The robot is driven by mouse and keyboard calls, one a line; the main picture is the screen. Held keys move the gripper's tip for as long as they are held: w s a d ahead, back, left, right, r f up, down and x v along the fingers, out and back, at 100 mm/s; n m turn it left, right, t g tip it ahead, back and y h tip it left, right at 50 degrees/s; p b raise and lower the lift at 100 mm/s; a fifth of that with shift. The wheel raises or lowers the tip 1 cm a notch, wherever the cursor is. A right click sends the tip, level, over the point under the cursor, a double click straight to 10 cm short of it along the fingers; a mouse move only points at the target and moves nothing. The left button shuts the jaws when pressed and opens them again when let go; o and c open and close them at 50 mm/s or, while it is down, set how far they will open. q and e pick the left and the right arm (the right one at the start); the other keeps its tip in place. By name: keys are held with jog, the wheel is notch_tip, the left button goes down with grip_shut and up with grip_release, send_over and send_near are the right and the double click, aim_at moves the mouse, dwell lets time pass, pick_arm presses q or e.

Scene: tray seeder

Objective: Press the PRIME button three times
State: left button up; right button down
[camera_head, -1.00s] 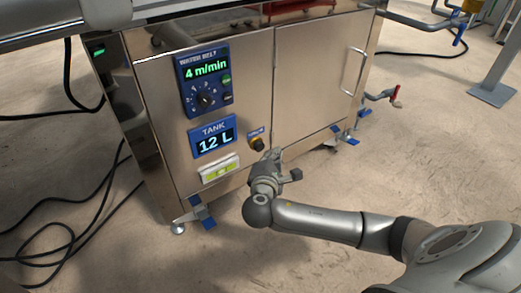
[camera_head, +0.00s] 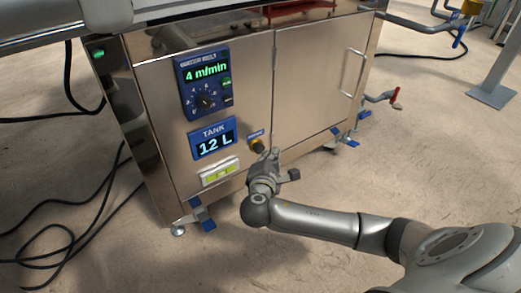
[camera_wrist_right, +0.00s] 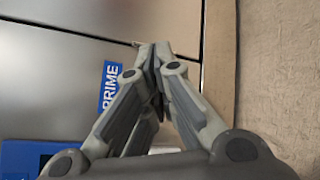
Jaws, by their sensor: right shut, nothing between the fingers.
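The PRIME button (camera_head: 257,146) is a small dark knob with an orange-yellow edge. It sits low on the front of the steel cabinet, under a small blue label. In the right wrist view the blue PRIME label (camera_wrist_right: 110,84) stands beside the fingers, and the button itself is hidden behind them. My right gripper (camera_head: 272,155) is shut and empty, its tips just below and right of the button in the head view. I cannot tell whether they touch it. In the right wrist view the closed fingertips (camera_wrist_right: 152,48) point at the cabinet. My left gripper is out of view.
The steel cabinet (camera_head: 310,85) carries a blue WATER BELT panel (camera_head: 203,82) reading 4 m/min and a TANK display (camera_head: 213,139) reading 12 L. A small level gauge (camera_head: 220,171) lies below. A red-handled valve (camera_head: 396,98) sticks out right. Black cables (camera_head: 95,220) lie left.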

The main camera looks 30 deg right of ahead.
dwell(0.6)
jog(key=shift+w+p, duration=0.4)
jog(key=shift+p, duration=0.05)
